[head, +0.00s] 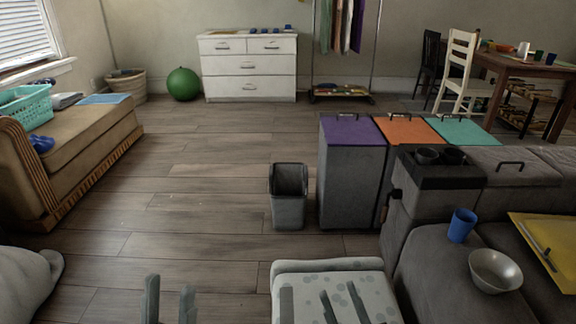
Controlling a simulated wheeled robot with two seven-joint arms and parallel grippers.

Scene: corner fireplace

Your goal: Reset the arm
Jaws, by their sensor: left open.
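My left gripper (169,284) is at the bottom edge of the head view, low over the wood floor. Its two grey fingers stand apart with nothing between them. My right gripper (339,290) is at the bottom, in front of a pale spotted seat (330,266). Its grey fingers stand apart, with only the seat's surface showing between them. Whether it touches the seat I cannot tell. Most of both arms is out of view.
A grey bin (288,210) stands ahead, beside tall bins with purple (350,130), orange and teal lids. A grey sofa (440,285) with a blue cup (461,225) and metal bowl (495,270) is right. A brown bench (85,135) is left. Middle floor is clear.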

